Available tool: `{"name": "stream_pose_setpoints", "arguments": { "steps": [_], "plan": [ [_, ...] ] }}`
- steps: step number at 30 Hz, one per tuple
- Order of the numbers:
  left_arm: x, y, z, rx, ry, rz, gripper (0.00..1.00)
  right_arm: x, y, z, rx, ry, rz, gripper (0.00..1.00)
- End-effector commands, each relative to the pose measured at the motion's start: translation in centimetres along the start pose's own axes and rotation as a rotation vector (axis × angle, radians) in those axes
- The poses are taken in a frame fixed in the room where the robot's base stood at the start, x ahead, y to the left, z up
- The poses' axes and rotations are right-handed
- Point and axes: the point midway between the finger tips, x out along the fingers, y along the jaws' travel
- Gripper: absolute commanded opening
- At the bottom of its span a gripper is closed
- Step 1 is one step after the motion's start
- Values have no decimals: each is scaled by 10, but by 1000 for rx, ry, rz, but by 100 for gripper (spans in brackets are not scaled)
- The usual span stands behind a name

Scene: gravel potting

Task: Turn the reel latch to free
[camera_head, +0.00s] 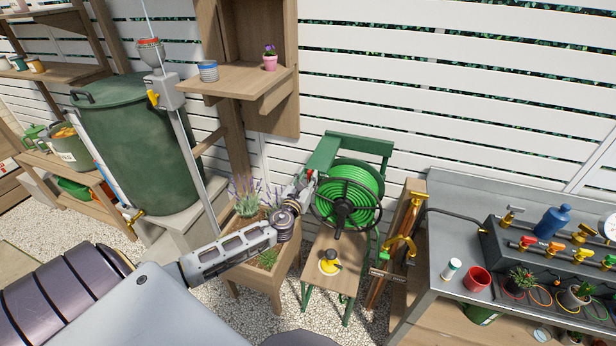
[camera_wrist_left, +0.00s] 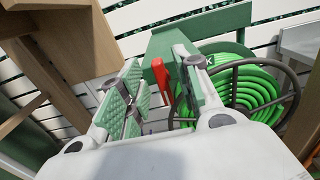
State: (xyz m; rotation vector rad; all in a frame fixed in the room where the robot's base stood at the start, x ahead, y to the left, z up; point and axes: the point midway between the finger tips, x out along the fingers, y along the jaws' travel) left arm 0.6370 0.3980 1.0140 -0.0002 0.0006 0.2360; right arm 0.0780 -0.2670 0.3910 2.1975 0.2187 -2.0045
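The hose reel (camera_head: 362,181), wound with bright green hose and fitted with a dark spoked wheel, is mounted on a green frame near the middle of the head view. It also shows at the right in the left wrist view (camera_wrist_left: 256,92). The red reel latch (camera_wrist_left: 160,74) is on the green frame beside the reel. My left gripper (camera_head: 304,183) is at the reel's left side. In the left wrist view its padded fingers are apart, and the latch shows in the gap between them. I cannot tell whether either finger touches it. My right gripper is not in view.
A wooden planter with lavender (camera_head: 246,200) stands below my left arm. A wooden stand with a yellow and black item (camera_head: 329,262) is below the reel. A metal bench (camera_head: 440,235) with taps and pots is at right. A wall shelf (camera_head: 235,80) is above left.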

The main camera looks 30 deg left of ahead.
Motion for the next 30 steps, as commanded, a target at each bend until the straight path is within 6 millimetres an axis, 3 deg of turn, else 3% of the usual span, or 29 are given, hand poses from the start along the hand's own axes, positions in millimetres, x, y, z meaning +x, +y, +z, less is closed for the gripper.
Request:
{"name": "stream_pose_setpoints", "arguments": {
  "steps": [17,24,30],
  "plan": [
    [10,0,0,0,0,0,33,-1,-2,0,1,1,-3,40],
    [10,0,0,0,0,0,2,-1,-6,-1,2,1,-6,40],
    [10,0,0,-1,0,0,0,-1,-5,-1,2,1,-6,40]
  ]
}}
